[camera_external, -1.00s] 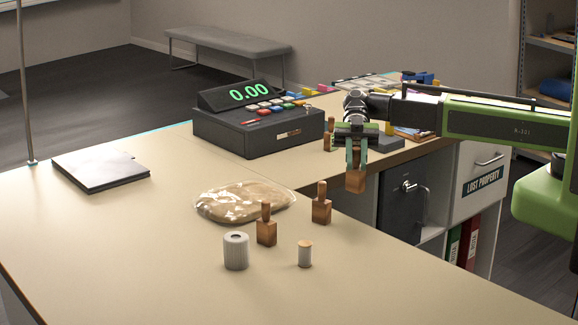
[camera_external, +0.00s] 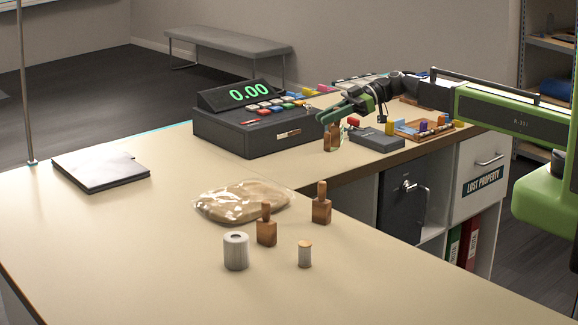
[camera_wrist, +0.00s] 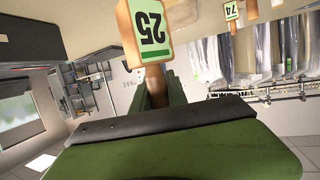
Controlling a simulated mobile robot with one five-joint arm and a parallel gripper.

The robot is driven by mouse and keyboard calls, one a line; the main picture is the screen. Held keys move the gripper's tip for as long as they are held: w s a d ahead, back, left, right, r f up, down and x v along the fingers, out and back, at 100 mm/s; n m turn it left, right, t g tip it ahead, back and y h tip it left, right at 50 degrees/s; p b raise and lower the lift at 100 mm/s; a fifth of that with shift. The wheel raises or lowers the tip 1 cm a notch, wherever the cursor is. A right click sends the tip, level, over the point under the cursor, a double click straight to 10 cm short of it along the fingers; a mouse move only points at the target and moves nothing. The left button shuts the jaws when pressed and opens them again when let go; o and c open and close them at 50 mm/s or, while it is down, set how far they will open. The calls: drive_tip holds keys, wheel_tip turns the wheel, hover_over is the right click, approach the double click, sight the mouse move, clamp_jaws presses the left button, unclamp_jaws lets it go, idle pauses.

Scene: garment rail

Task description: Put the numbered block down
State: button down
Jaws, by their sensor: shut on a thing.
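The numbered block, a brown wooden block with a green 25 label (camera_wrist: 150,28), is at the top middle of the wrist view. Its handle lies between the fingers of my gripper (camera_wrist: 157,88), which is shut on it. In the external view my gripper (camera_external: 332,114) points left, low beside the cash register. Brown wood (camera_external: 331,139) shows just below the fingers, but I cannot tell there which block it belongs to. Whether the held block touches the counter is unclear.
Another block, labelled 74 (camera_wrist: 232,13), stands near in the wrist view. The cash register (camera_external: 258,128) is left of my gripper. A dark box (camera_external: 377,138) and a tray of small items (camera_external: 423,128) are right. Two handled blocks stand on the near counter (camera_external: 150,240).

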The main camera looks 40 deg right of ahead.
drive_tip(key=w+d+m+t+h, duration=0.25)
drive_tip(key=w+d+t, duration=0.2)
drive_tip(key=d, duration=0.55)
drive_tip(key=w+d+m+t+h, duration=0.2)
drive_tip(key=w+d+m+t, duration=0.15)
drive_tip(key=w+d, duration=0.45)
drive_tip(key=shift+m+g, duration=0.3)
drive_tip(key=shift+g, duration=0.2)
drive_tip(key=a+f+b, duration=0.3)
drive_tip(key=w+a+f+b, duration=0.1)
drive_tip(key=a+f+b, duration=0.2)
drive_tip(key=f+b, duration=0.1)
drive_tip(key=a+f+b, duration=0.3)
drive_tip(key=f+b, duration=0.1)
drive_tip(key=shift+w, duration=0.4)
drive_tip(key=shift+r, duration=0.25)
drive_tip(key=shift+f, duration=0.15)
drive_tip(key=c, duration=1.3)
unclamp_jaws()
